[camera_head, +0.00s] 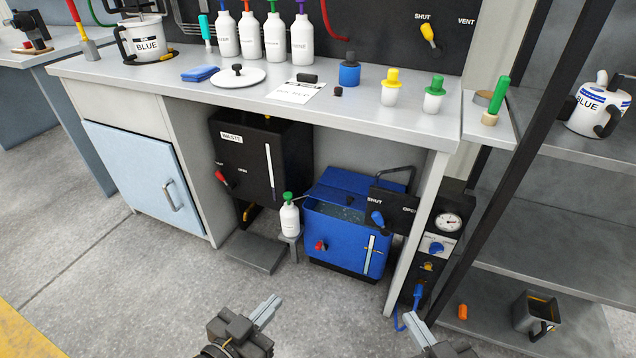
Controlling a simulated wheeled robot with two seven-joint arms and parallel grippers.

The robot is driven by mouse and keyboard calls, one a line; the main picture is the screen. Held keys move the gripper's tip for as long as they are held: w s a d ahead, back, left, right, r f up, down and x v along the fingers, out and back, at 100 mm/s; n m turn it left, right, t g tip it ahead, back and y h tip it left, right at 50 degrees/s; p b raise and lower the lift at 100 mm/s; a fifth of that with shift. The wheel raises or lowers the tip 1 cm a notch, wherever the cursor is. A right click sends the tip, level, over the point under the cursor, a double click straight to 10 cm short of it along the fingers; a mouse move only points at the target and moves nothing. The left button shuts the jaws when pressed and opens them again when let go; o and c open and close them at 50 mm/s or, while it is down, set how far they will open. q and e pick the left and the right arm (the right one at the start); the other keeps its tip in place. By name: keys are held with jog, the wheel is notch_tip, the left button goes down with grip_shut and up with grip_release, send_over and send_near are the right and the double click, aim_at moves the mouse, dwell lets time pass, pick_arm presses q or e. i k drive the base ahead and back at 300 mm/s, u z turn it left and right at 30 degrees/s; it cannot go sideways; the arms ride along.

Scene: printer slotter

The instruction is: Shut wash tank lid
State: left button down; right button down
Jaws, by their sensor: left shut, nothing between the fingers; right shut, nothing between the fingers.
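The blue wash tank (340,238) stands on the floor under the right part of the bench. Its front bears a red valve handle and a level gauge. The tank's mouth is open and speckled liquid shows inside. A blue panel that looks like its lid (358,182) stands raised at the back of the mouth, with a small dark knob near its lower edge; its hinge is hard to make out. My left gripper (268,309) is shut and empty, low in front of the tank. My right gripper (413,325) is shut and empty, lower right of the tank. Neither touches the lid.
A black waste tank (262,155) hangs left of the wash tank. A white bottle with green cap (289,215) stands on a small stand between them. A black box with a blue SHUT/OPEN lever (377,218) and a bench leg (416,225) flank the right side. The bench top overhangs.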

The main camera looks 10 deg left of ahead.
aim_at(350, 200)
jog(key=u, duration=0.75)
jog(key=i, duration=1.25)
